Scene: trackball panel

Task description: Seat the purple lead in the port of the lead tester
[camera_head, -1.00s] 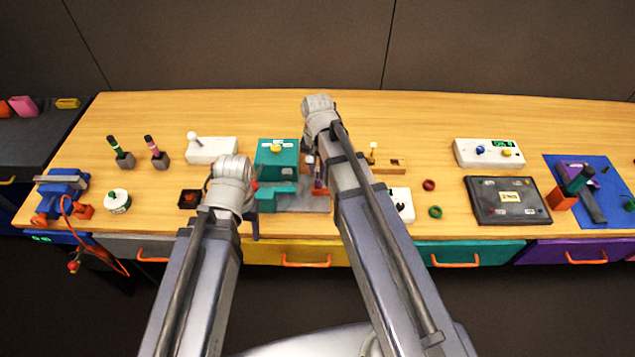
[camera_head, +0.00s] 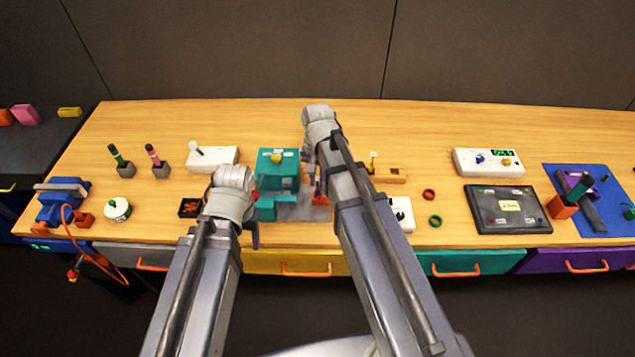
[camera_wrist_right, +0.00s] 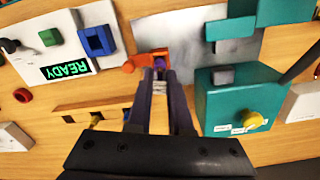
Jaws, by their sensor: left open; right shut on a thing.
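My right gripper (camera_wrist_right: 159,80) is shut on the purple lead (camera_wrist_right: 159,62) in the right wrist view. Only a little purple shows at the fingertips, against an orange block (camera_wrist_right: 132,64). The lead tester, a white box (camera_wrist_right: 88,78) with a green READY display and a blue square port (camera_wrist_right: 97,40), lies to the left there, apart from the gripper. In the head view, the tester (camera_head: 407,219) is partly hidden by my right arm. My right gripper (camera_head: 316,188) is by the teal fixture. My left gripper (camera_head: 256,212) is open at that fixture's left side, its fingers partly hidden.
The teal fixture (camera_head: 277,172) and its grey plate (camera_head: 300,210) stand between my grippers. A wooden block (camera_head: 392,176), red ring (camera_head: 429,194) and green ring (camera_head: 435,220) lie near the tester. A dark panel (camera_head: 508,222) is further right. The table's back strip is clear.

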